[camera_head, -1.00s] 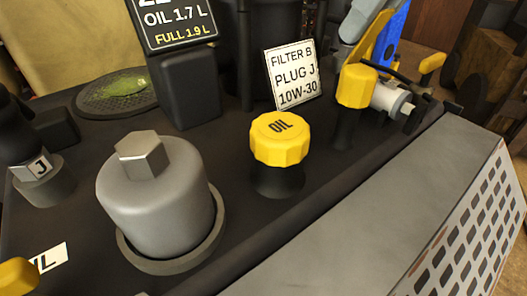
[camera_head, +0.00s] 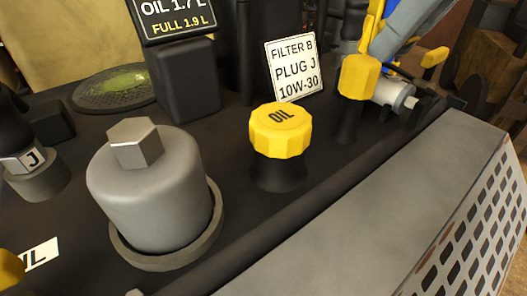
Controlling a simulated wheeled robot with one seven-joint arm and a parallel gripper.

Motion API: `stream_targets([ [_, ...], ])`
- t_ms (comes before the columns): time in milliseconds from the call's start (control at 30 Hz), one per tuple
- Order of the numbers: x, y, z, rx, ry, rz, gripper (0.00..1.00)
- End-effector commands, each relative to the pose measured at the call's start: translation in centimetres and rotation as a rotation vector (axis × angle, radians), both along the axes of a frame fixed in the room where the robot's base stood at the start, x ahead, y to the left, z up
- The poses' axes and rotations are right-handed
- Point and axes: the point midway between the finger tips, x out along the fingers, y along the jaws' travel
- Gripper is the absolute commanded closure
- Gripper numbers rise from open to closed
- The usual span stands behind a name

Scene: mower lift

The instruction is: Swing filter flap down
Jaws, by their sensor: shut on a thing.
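My gripper (camera_head: 395,40) is partly in view at the top right, a light grey part with blue and yellow pieces beside it. It is shut on what seems to be the filter flap (camera_head: 373,22), of which a narrow yellow part shows. The flap's outline, its hinge and the exact grip are cut off by the frame or hidden. Just in front and below stands a yellow knob (camera_head: 357,77) on a dark neck. I cannot tell whether the gripper touches it.
A yellow OIL cap (camera_head: 280,130) stands mid-deck. A grey canister with a hex top (camera_head: 155,190) is at left. A label plate (camera_head: 293,68) stands behind the cap. A horizontal grey cylinder (camera_head: 392,94) lies beside the knob. A perforated grey housing (camera_head: 470,220) fills the lower right.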

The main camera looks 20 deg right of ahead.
Motion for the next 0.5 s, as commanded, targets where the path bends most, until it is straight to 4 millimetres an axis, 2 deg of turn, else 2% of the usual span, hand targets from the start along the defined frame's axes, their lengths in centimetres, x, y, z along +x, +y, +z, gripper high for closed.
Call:
stream_targets([
  [500, -1.5, -0.6, -1.8, -0.001, 0.003, 0.0, 0.87],
])
